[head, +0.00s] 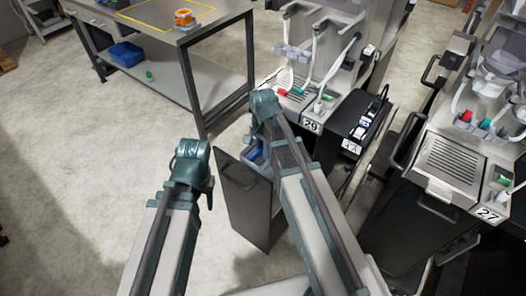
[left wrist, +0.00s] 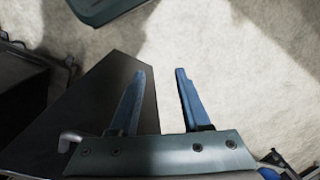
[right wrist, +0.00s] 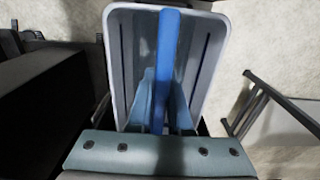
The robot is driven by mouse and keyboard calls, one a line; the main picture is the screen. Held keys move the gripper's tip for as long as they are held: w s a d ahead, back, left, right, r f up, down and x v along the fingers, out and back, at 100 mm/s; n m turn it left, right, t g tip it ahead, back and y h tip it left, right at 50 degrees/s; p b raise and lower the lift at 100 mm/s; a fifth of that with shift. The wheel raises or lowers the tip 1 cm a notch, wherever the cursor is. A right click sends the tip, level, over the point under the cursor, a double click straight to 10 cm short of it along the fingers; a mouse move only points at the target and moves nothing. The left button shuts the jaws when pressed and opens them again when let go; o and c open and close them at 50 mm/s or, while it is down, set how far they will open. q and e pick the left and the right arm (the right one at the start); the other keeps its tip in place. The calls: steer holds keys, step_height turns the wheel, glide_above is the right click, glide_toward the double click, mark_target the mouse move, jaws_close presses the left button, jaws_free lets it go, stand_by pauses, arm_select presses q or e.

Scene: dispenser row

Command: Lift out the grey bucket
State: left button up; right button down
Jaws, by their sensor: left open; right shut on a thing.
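The grey bucket (right wrist: 208,50) fills the middle of the right wrist view, with a pale rim and a blue handle bar (right wrist: 167,40) across it. My right gripper (right wrist: 161,85) is shut on the blue bar, one finger on each side. In the head view the bucket (head: 250,156) shows only partly, inside the pulled-out dark drawer (head: 243,195), with my right arm over it. I cannot tell whether its base touches the drawer floor. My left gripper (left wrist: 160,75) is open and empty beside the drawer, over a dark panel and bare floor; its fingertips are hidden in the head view.
Dispensers with labels 29 (head: 311,125) and 27 (head: 488,214) stand to the right, with dark cabinets below. A metal table (head: 215,25) with a blue bin (head: 126,53) on its lower shelf stands at the back left.

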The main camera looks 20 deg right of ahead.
steer(key=shift+r, duration=0.15)
steer(key=shift+r+p, duration=0.95)
steer(key=shift+p, duration=0.15)
